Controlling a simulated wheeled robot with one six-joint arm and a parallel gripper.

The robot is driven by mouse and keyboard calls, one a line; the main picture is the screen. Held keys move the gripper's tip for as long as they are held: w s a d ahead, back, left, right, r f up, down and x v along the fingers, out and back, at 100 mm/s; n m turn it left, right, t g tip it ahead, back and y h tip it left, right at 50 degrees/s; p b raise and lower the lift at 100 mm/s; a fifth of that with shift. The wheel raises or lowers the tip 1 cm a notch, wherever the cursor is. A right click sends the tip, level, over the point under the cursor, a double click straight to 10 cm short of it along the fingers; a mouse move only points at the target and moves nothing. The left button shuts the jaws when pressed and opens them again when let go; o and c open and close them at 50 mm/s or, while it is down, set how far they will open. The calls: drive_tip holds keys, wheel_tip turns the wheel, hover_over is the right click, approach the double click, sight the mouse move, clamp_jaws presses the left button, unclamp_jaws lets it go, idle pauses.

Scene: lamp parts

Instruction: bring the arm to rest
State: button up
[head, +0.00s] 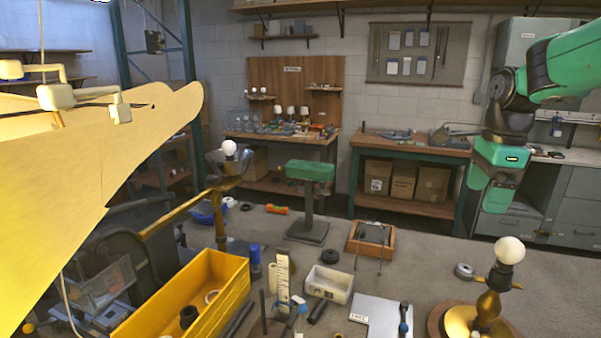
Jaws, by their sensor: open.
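My green and black arm comes in from the upper right. Its end, my gripper (489,208), hangs downward in front of the workbenches, open with nothing seen between the fingers. It is apart from the lamp (488,300) at the lower right. That lamp stands upright, with a round brass base, a turned brass stem and a white bulb (509,250) on top. The finer shape of the fingertips is hard to make out.
A yellow bin (190,295) stands at the lower left, near a large pale yellow panel (70,180). A white box (329,283), a wooden crate (371,240) and a green-topped stand (309,195) occupy the middle.

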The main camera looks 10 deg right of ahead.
drive_tip(key=s+a+f+n+y+b, duration=0.1)
drive_tip(key=s+a+f+n, duration=0.3)
drive_tip(key=s+a+n, duration=0.8)
drive_tip(key=s+a+f+n+y+b, duration=0.2)
drive_tip(key=s+a+f+n, duration=0.1)
drive_tip(key=s+a+n, duration=0.9)
drive_tip(key=n, duration=0.5)
drive_tip(key=shift+f+g+y, duration=0.3)
drive_tip(key=shift+f, duration=0.1)
